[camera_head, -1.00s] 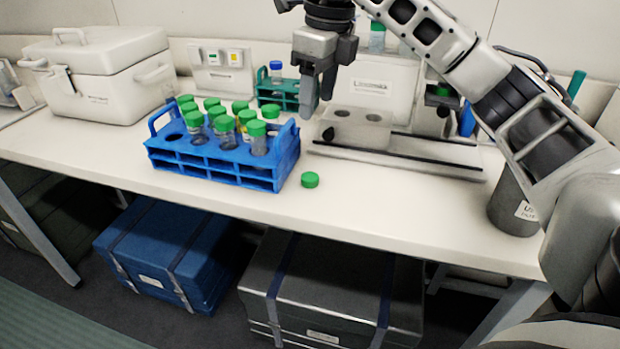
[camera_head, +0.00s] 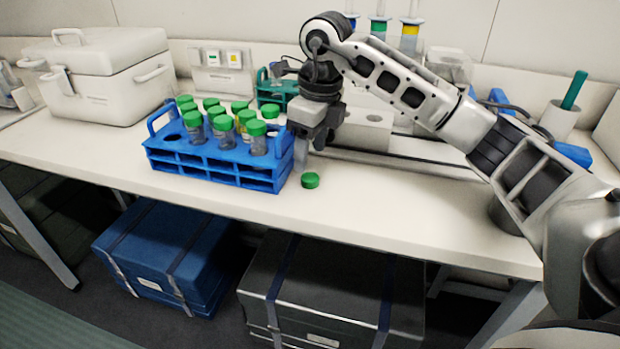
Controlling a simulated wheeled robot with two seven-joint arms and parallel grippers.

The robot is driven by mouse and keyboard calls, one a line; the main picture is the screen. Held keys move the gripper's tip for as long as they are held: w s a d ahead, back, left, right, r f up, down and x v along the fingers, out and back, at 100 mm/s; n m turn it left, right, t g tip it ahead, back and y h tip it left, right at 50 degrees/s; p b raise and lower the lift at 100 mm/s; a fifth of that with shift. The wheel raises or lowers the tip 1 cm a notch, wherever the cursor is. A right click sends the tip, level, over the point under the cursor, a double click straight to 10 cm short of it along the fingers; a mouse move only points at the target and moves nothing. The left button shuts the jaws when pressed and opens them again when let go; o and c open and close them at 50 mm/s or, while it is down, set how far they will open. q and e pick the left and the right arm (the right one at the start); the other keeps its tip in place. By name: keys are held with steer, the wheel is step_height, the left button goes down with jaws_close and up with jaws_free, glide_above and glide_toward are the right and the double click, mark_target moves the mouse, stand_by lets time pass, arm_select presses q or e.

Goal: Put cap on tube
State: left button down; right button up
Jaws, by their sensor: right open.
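A loose green cap (camera_head: 310,181) lies on the white bench, just right of the blue rack (camera_head: 222,176). My right gripper (camera_head: 307,155) points down just above and behind the cap, open, with its fingers close to it; I cannot tell whether they touch it. The rack holds several clear tubes with green caps, such as the front right tube (camera_head: 258,142). An open hole (camera_head: 173,138) shows at its left front. I cannot make out which tube is uncapped. My left gripper is not in view.
A white cooler box (camera_head: 100,85) stands at the back left. A green rack (camera_head: 276,92) is behind the blue rack, close to my right wrist. A pale block (camera_head: 362,130) stands behind my right arm. The bench front is clear.

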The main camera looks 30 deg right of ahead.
mark_target(310, 177)
steer(key=f, duration=0.4)
steer(key=shift+s, duration=0.2)
steer(key=shift+w+f, duration=0.1)
steer(key=shift+f, duration=0.4)
steer(key=c, duration=1.1)
